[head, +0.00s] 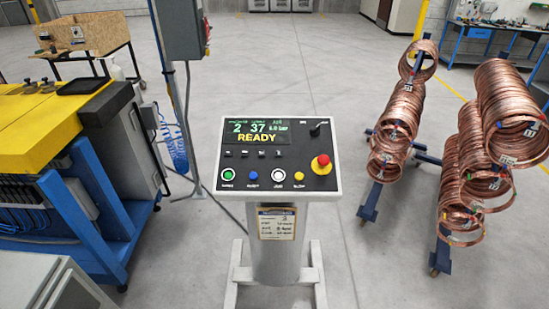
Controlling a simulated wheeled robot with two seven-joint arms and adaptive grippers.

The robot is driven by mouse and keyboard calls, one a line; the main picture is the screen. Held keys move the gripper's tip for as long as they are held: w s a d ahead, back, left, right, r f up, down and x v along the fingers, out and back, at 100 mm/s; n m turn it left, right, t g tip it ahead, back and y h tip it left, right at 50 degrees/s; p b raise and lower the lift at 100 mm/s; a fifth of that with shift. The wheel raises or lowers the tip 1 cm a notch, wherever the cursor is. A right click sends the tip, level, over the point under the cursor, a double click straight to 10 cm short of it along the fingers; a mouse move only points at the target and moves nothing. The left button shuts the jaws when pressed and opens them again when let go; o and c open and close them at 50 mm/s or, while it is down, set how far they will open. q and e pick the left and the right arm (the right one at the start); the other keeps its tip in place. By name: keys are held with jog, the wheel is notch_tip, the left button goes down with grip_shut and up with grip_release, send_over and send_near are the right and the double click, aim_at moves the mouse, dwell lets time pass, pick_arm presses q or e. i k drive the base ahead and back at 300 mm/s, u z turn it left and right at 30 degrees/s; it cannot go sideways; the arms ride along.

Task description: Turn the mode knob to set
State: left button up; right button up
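A control panel (232,193) with a black face and white frame stands on a grey pedestal in the middle of the head view. A small black knob (316,129) sits at its upper right; I cannot read its setting. The display (256,132) at the upper left of the panel reads READY, with 2, 37 and 6.0 bar above. A red emergency button (322,163) on a yellow base is below the knob. A row of green, blue, white and yellow buttons runs along the lower edge. Neither of my grippers is in view.
A yellow and blue machine (45,115) stands at the left, with a pale cabinet (45,285) in front of it. Copper coils hang on blue racks (440,255) at the right. Grey floor (385,275) is clear between the panel and the racks.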

aim_at(315, 132)
jog(key=u, duration=0.3)
jog(key=i, duration=1.45)
jog(key=z, duration=0.2)
